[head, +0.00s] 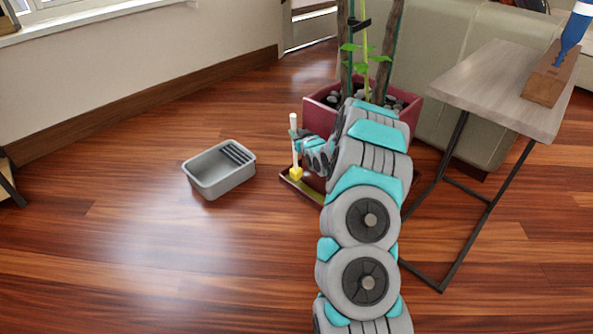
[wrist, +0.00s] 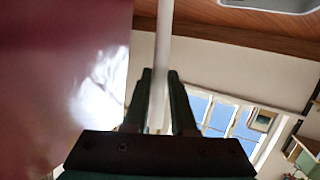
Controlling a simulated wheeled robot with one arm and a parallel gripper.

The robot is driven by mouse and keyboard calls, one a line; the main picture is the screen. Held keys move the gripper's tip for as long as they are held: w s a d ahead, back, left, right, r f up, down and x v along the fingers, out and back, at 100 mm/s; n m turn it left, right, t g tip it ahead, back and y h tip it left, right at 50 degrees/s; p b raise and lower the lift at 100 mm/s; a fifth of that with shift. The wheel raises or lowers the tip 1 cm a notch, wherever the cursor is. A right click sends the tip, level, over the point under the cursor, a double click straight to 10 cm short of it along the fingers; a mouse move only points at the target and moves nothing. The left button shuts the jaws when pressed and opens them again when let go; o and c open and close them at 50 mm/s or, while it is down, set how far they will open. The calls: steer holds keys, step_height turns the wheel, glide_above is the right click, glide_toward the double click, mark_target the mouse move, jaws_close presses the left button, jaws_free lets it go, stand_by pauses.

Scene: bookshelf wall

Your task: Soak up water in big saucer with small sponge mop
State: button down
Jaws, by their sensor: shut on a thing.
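The small sponge mop has a white handle and a yellow sponge head (head: 296,173). My gripper (head: 297,135) is shut on its handle, which stands about upright. In the wrist view the white handle (wrist: 160,85) runs between the two dark fingers of my gripper (wrist: 159,95). The sponge is at the left end of the big saucer (head: 290,184), a dark red tray under the planter. I cannot tell whether the sponge touches the saucer's floor. My arm hides much of the saucer, and I cannot make out the water.
A red planter (head: 318,115) with stones and a plant stands on the saucer. A grey bucket with a ribbed grid (head: 219,178) is on the floor to the left. A small side table (head: 495,85) stands right of my arm.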

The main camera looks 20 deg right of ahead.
steer(key=shift+s+f, duration=0.1)
steer(key=shift+f, duration=1.65)
stand_by(2.3)
steer(key=shift+r, duration=0.15)
stand_by(2.8)
